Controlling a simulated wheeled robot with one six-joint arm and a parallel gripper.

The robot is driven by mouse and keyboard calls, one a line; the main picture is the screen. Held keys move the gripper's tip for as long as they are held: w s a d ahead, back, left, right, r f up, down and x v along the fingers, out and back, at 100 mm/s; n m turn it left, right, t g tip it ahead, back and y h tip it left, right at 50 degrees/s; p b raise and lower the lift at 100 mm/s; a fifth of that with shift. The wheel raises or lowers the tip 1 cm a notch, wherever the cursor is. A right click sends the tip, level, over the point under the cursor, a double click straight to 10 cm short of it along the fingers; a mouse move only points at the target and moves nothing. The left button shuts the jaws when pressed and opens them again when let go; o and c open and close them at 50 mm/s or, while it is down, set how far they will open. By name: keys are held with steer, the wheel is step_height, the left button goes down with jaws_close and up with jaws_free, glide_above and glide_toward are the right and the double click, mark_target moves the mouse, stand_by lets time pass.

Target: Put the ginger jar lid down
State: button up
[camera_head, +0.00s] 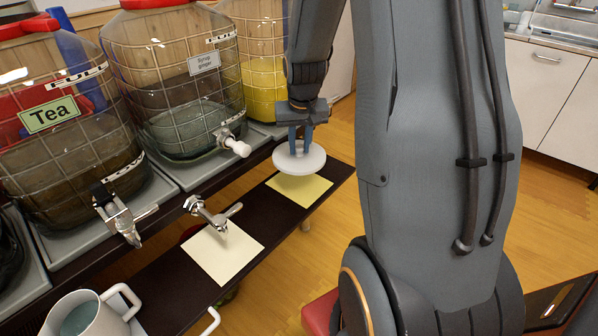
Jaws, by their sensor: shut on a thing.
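A white round lid (299,159) with a raised knob is held in my gripper (300,138), whose fingers are shut on the knob. The lid is roughly level, above a yellow square (309,190) on the dark lower shelf (341,172). I cannot tell exactly how far it is above the square. The ginger jar (165,95), labelled "Syrup ginger", stands to the left of the gripper. It has a red rim at its top and a white tap; its mouth is cut off by the frame.
The tea jar (60,140) with a metal tap is at left, and a jar of yellow liquid (262,75) stands behind my gripper. A loose metal tap (212,211) is over a pale square (222,256). A white mug (88,316) is at lower left.

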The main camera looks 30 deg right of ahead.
steer(key=x, duration=0.3)
steer(key=s+x, duration=0.1)
steer(key=x, duration=0.2)
steer(key=s+x, duration=0.1)
steer(key=x, duration=0.2)
steer(key=shift+a+f+b, duration=0.3)
steer(key=shift+a+f, duration=0.05)
steer(key=shift+a, duration=0.05)
steer(key=shift+f, duration=0.15)
steer(key=o, duration=1)
